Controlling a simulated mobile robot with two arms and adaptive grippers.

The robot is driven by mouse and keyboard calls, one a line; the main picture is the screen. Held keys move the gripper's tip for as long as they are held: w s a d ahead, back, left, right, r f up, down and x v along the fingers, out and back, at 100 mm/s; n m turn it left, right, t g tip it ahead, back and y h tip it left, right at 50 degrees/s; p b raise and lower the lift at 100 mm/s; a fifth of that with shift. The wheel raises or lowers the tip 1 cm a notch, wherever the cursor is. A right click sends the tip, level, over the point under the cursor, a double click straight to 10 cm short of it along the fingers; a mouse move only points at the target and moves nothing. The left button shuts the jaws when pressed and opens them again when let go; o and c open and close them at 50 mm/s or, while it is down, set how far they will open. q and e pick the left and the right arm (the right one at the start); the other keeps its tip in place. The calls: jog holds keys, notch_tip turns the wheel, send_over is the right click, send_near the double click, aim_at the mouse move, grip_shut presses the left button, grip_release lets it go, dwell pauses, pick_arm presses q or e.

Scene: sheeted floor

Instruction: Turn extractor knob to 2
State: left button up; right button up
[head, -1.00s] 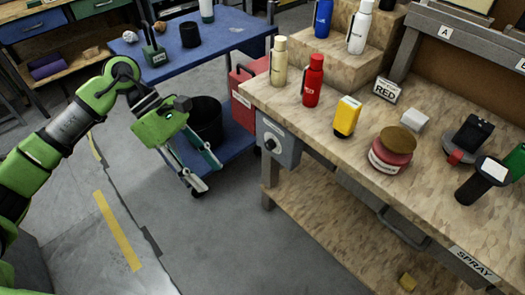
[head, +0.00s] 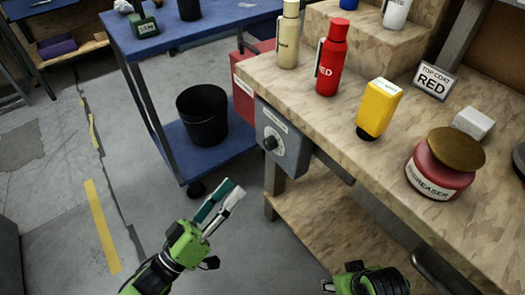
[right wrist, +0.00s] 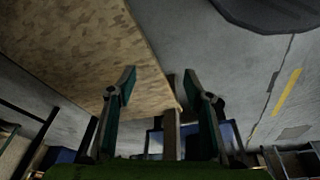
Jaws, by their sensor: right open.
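The extractor control is a grey box (head: 293,152) on the bench's left end, with a black knob (head: 270,143) on a pale round dial. The dial marks are too small to read. My left gripper (head: 231,188) is below and left of the knob, apart from it, with its fingers pointing up and right. Its fingers look close together, and I cannot tell whether they are shut. My right gripper shows only partly at the bottom edge of the head view. In the right wrist view its two fingers (right wrist: 160,82) are spread with nothing between them.
The wooden bench (head: 300,90) carries a red bottle (head: 331,60), a cream bottle (head: 288,40), a yellow container (head: 378,110) and a degreaser jar (head: 440,168). A blue cart (head: 140,85) with a black bin (head: 203,118) stands left of the box. The floor at lower left is clear.

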aim_at(267, 147)
pick_arm(q)
jog(key=shift+n+y, duration=0.5)
jog(key=shift+n, duration=0.1)
jog(key=x, duration=1.2)
jog(key=shift+w+d+f+b, duration=0.15)
jog(key=shift+w+b, duration=0.25)
jog(key=shift+w, duration=0.05)
jog(key=shift+w+d, duration=0.2)
pick_arm(e)
jog(key=v, duration=0.4)
jog(key=shift+w, duration=0.15)
pick_arm(q)
jog(key=c, duration=1.1)
